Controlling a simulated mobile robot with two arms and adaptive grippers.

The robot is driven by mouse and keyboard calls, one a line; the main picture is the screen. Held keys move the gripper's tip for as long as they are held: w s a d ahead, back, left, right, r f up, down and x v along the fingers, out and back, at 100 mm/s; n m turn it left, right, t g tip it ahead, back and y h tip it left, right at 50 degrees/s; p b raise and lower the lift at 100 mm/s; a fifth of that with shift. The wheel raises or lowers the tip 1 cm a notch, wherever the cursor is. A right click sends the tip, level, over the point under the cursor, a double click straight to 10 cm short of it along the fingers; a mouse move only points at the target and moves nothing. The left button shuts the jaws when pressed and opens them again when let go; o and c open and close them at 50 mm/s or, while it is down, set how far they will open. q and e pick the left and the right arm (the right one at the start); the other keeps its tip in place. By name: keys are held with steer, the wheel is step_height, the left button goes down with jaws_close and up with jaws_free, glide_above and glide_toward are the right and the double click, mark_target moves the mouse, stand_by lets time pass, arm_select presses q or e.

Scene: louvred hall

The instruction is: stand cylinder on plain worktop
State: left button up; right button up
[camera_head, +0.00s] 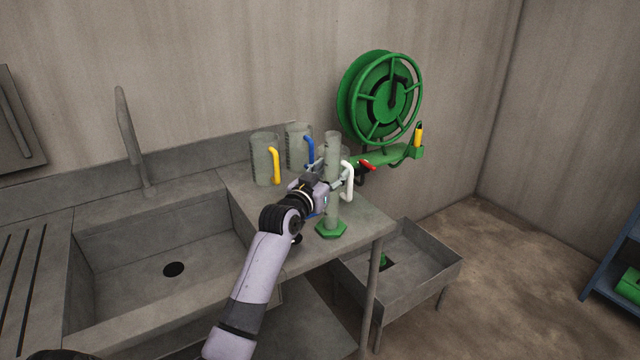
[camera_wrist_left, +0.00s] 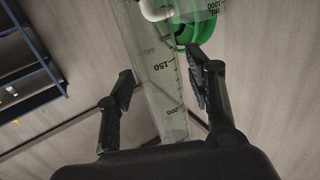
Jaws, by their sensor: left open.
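The clear graduated cylinder (camera_head: 333,145) with a green hexagonal foot (camera_head: 331,230) is upright at the front right of the plain worktop (camera_head: 368,222). Its foot appears to rest on the surface. My left gripper (camera_head: 331,176) is at the tube, partway up. In the left wrist view the scaled tube (camera_wrist_left: 160,75) lies between the two spread fingers of the left gripper (camera_wrist_left: 162,92), with gaps visible at the sides. The gripper is open. My right gripper is not in view.
Clear jugs with a yellow handle (camera_head: 276,166) and a blue handle (camera_head: 309,149) stand behind. A white handle (camera_head: 348,182) and red handle (camera_head: 367,165) show close by the cylinder. The sink (camera_head: 130,255) is left; a low grey trough (camera_head: 405,285) is right; a green reel (camera_head: 385,98) hangs behind.

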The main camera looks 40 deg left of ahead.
arm_select(q)
steer(key=s+d+b, duration=0.1)
steer(key=s, duration=1)
steer(key=shift+s+d, duration=0.15)
steer(key=shift+d, duration=0.1)
